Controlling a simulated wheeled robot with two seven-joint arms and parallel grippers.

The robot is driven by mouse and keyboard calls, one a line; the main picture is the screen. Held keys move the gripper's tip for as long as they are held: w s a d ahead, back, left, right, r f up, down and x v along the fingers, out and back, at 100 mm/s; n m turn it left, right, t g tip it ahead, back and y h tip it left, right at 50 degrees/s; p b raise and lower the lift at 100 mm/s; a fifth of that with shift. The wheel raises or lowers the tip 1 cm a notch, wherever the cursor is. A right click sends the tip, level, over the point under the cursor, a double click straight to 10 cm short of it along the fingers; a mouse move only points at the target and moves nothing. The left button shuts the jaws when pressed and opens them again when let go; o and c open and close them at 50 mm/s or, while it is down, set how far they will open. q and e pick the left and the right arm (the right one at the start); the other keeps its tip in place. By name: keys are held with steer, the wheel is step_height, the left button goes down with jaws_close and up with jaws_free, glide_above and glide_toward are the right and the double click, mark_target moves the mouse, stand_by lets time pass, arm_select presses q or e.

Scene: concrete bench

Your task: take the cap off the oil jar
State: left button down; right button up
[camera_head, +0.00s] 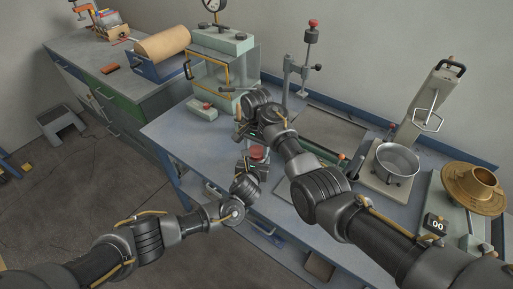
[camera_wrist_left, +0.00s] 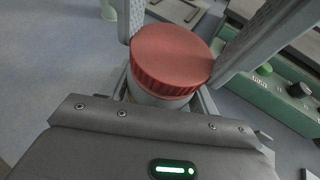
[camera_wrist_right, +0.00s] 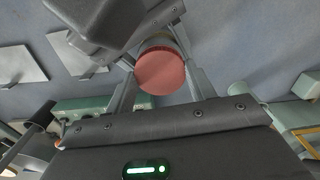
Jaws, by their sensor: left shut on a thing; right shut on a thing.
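The oil jar's red cap (camera_head: 258,152) shows near the front edge of the bench, close to both hands. In the left wrist view, the ribbed cap (camera_wrist_left: 172,56) sits over the pale oil jar (camera_wrist_left: 158,99); I cannot tell whether it is loosened. My left gripper (camera_head: 250,168) is shut on the jar body below the cap. My right gripper (camera_head: 252,143) comes from above, and its fingers are shut on the cap's sides. In the right wrist view, the cap (camera_wrist_right: 160,72) lies between these fingers. Most of the jar body is hidden by the grippers.
A green press-like cabinet (camera_head: 226,43) stands behind the hands, with a small green box (camera_head: 202,108) in front of it. To the right are a steel pan (camera_head: 397,160), a brass-coloured flanged piece (camera_head: 472,188) and a block marked 00 (camera_head: 436,224). The bench left of the jar is clear.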

steer(key=n, duration=0.5)
steer(key=shift+n, duration=0.4)
steer(key=n, duration=0.3)
arm_select(q)
steer(key=shift+f, duration=0.1)
arm_select(e)
steer(key=n, duration=0.7)
steer(key=o, duration=1)
steer(key=shift+o, duration=0.4)
steer(key=shift+a, duration=0.1)
steer(key=shift+s, duration=0.1)
